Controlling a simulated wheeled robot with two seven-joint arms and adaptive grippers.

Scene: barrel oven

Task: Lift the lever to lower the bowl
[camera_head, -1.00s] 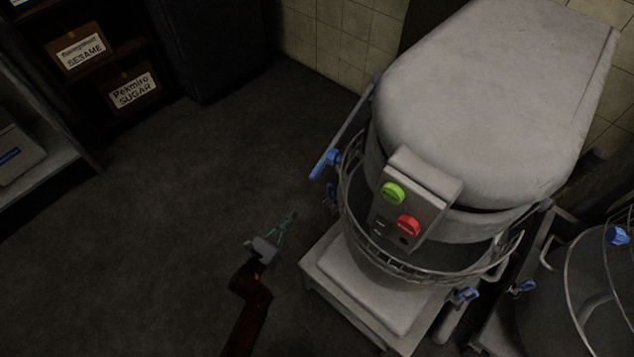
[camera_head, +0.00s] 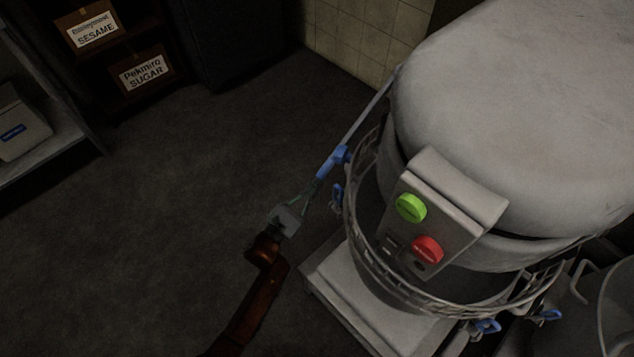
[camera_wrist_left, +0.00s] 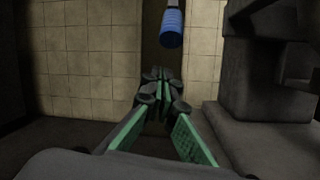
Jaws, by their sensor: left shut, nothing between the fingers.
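The lever (camera_head: 332,163) is a grey bar with a blue handle, slanting down along the left side of the grey mixer. The blue handle also shows at the top of the left wrist view (camera_wrist_left: 172,28). The grey bowl (camera_head: 372,270) sits under the mixer head, behind a wire guard and partly hidden by the control box. My left gripper (camera_head: 312,186) is shut and empty, with its tips close to the handle's lower end. In the wrist view its green-padded fingers (camera_wrist_left: 161,76) meet below the handle. I cannot tell whether they touch it. My right gripper is not in view.
The mixer's control box (camera_head: 440,215) has a green and a red button. Another bowl (camera_head: 612,310) stands at the right edge. A shelf with sesame and sugar boxes (camera_head: 140,75) is at the upper left. The dark floor (camera_head: 180,200) left of the mixer is clear.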

